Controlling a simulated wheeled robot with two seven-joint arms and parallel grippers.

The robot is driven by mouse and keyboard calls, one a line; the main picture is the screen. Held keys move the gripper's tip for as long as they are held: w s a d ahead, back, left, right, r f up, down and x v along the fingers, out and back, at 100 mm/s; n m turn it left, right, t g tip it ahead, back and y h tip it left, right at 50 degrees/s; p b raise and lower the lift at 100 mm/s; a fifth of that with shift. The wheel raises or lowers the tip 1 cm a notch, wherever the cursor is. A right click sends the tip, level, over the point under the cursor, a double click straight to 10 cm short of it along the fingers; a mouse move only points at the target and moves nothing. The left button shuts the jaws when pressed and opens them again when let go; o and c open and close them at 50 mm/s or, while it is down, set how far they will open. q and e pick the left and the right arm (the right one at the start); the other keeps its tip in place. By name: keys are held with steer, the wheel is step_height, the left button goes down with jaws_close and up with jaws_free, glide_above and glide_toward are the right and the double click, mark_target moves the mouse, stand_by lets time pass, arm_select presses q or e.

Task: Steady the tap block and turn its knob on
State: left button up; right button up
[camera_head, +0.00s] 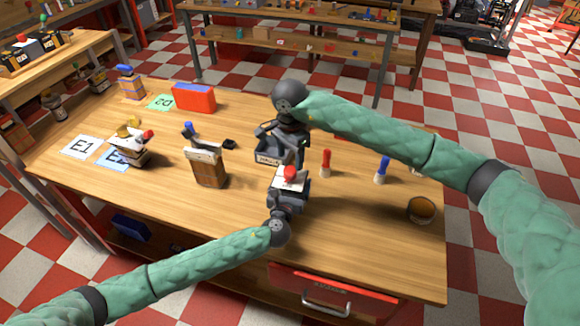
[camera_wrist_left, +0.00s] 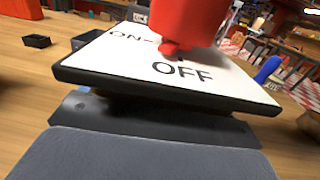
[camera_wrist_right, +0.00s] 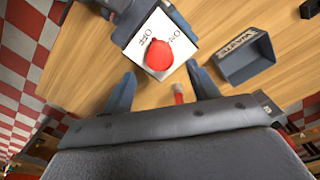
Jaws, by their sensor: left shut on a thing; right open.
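The tap block has a white top plate (camera_wrist_left: 110,52) marked ON and OFF and a red knob (camera_wrist_left: 190,20). In the head view the knob (camera_head: 290,173) stands near the table's middle. A small red nub at the knob's foot shows by the OFF word in the left wrist view. My left gripper (camera_head: 286,196) is shut on the block, below the plate. My right gripper (camera_head: 274,138) is open and sits behind the block. In the right wrist view the knob (camera_wrist_right: 160,56) lies beyond my open fingertips (camera_wrist_right: 160,80), which appear apart from it.
A dark labelled tray (camera_wrist_right: 245,62) stands close to the block. A red-topped peg (camera_head: 326,163), a blue-topped peg (camera_head: 382,169) and a round brown-topped item (camera_head: 422,210) are to the right. The front right tabletop is clear.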

mark_target(290, 170)
steer(key=shift+f, duration=2.35)
steer(key=c, duration=1)
steer(key=shift+m, duration=0.3)
steer(key=m, duration=0.6)
steer(key=shift+m, duration=0.3)
steer(key=m, duration=0.6)
